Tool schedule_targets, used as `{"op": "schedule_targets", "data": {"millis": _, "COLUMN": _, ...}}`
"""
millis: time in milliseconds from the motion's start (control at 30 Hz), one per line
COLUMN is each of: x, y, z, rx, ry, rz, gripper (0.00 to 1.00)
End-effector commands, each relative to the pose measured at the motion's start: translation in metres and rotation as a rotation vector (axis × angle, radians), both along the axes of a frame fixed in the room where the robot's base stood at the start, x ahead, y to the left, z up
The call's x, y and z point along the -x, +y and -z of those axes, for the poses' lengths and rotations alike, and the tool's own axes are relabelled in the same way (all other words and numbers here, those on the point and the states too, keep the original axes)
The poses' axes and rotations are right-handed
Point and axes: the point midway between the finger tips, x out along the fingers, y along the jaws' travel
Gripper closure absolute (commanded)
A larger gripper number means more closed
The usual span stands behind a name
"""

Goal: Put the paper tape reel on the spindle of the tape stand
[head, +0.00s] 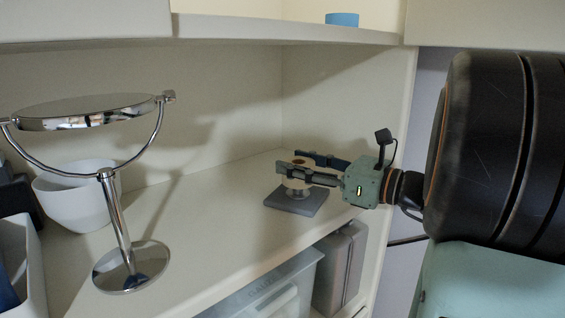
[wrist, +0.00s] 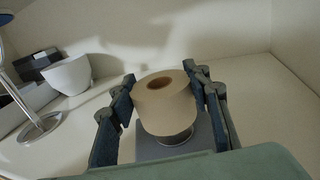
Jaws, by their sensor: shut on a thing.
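The paper tape reel (wrist: 165,104) is a tan roll with a brown core hole, held upright between the two fingers of my gripper (wrist: 165,95). In the head view my gripper (head: 305,168) reaches in from the right, shut on the reel (head: 298,172). The tape stand (head: 297,201) has a dark grey square base on the shelf, directly below the reel. Its base also shows in the wrist view (wrist: 150,150), with a round metallic part just under the reel. The spindle is hidden, so I cannot tell whether the reel is around it or above it.
A round chrome mirror (head: 125,225) stands at the left, with a white bowl (head: 75,195) behind it. A white bin (head: 30,265) is at the far left. The shelf between mirror and stand is clear. A blue object (head: 342,19) sits on the upper shelf.

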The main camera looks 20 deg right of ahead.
Motion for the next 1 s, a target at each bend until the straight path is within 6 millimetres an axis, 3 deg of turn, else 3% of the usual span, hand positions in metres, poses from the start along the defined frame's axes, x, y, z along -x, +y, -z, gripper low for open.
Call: {"op": "schedule_targets", "data": {"millis": 1000, "x": 0.000, "y": 0.000, "z": 0.023, "rx": -0.001, "ry": -0.001, "rz": 0.000, "gripper": 0.80}}
